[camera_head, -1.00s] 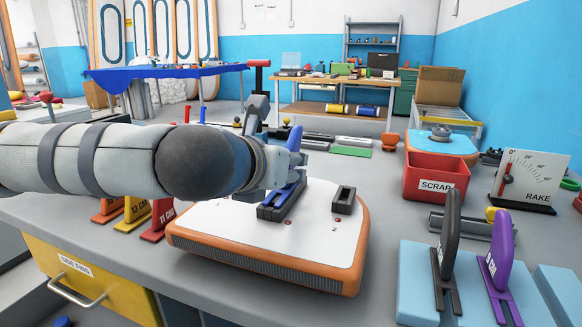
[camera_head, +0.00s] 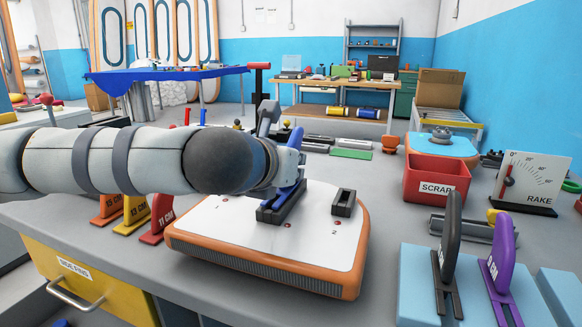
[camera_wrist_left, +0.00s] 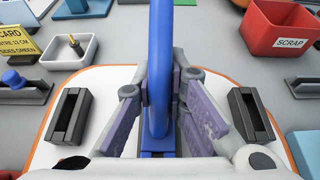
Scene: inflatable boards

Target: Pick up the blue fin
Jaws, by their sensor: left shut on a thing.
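The blue fin (camera_head: 297,180) stands upright at the middle slot box (camera_head: 272,215) of the white-topped board with orange edges (camera_head: 225,228). Its lower end meets the dark box; I cannot tell how deep it sits. In the left wrist view the blue fin (camera_wrist_left: 160,45) runs up the middle of the picture. My left gripper (camera_wrist_left: 160,92) is shut on it, with a finger on each side. In the head view the left gripper (camera_head: 287,165) hides part of the fin. My right gripper is in neither view.
Empty dark slot boxes (camera_wrist_left: 68,117) (camera_wrist_left: 250,114) flank the fin. Red, yellow and orange fins (camera_head: 136,213) stand left of the board. A red SCRAP bin (camera_head: 435,180), a RAKE gauge (camera_head: 529,180), and black and purple fins (camera_head: 502,245) on a light blue block are at right.

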